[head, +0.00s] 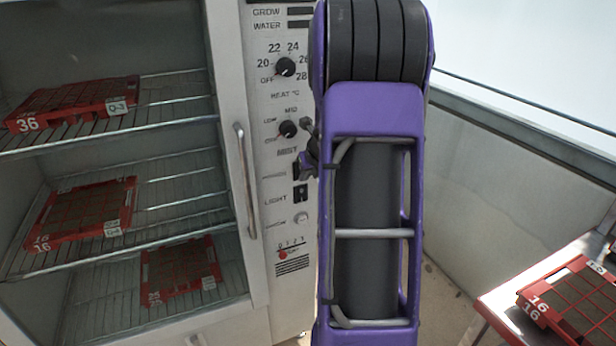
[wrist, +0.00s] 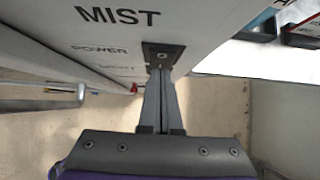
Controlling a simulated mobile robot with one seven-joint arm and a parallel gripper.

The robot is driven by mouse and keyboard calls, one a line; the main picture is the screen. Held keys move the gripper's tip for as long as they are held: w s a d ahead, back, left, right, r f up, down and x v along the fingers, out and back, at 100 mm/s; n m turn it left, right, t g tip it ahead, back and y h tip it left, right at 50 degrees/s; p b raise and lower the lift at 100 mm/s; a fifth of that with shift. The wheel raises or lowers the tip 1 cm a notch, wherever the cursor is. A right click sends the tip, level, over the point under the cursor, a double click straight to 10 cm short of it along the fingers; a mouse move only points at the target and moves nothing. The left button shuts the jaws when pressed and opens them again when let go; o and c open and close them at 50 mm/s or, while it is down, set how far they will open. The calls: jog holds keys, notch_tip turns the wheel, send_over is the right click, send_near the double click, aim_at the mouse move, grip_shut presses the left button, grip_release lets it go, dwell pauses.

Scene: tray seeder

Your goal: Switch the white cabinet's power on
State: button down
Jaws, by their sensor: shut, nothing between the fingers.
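The white cabinet (head: 232,60) stands at the left with a control panel on its right edge. The dark power switch (head: 296,171) sits beside the POWER label, below the mist dial and above the light switch (head: 300,196). In the wrist view the power switch (wrist: 163,52) is a dark plate with a small round mark on its visible part. My gripper (wrist: 160,72) is shut and empty, its tips right at the lower edge of the switch. I cannot tell whether they touch it. In the head view my purple arm hides most of my gripper.
A heat dial (head: 285,67) and a mist dial (head: 288,129) are above the switch. The door handle (head: 246,180) stands out to the left. Red trays (head: 72,104) lie on the cabinet's wire shelves. Another red tray (head: 575,300) lies at the lower right.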

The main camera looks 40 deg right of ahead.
jog(key=shift+w, duration=0.1)
jog(key=shift+w+f+p, duration=0.1)
jog(key=shift+w+p, duration=0.1)
jog(key=shift+p, duration=0.1)
jog(key=shift+d+r+p, duration=0.1)
jog(key=shift+r+p, duration=0.75)
jog(key=shift+s, duration=0.15)
